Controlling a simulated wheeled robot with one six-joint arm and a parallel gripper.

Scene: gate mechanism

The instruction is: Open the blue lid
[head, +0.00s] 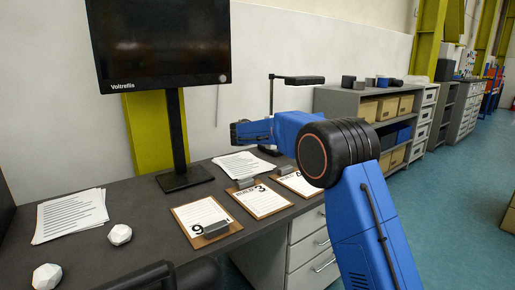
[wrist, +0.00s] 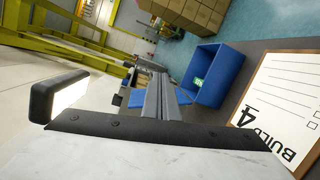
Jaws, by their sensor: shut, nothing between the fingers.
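A blue box (wrist: 208,72) with a small green label shows in the wrist view, on the dark desk beside the "BUILD 4" clipboard. A flat blue piece (wrist: 146,99) shows left of it, partly behind the fingers; I cannot tell if it is the lid. My gripper (wrist: 160,92) is shut and empty, with its grey fingers left of the box in the picture; I cannot tell the depth gap. In the head view my gripper (head: 236,133) is above the desk, pointing left. The box is not visible on the desk there; my arm blocks part of that area.
The desk (head: 135,212) holds several clipboards (head: 261,201), small grey blocks, white polyhedra (head: 120,235) and paper sheets. A monitor (head: 160,45) stands at the back left. A black lamp-like stand (head: 272,100) rises behind my gripper. Shelves (head: 372,125) stand beyond the desk.

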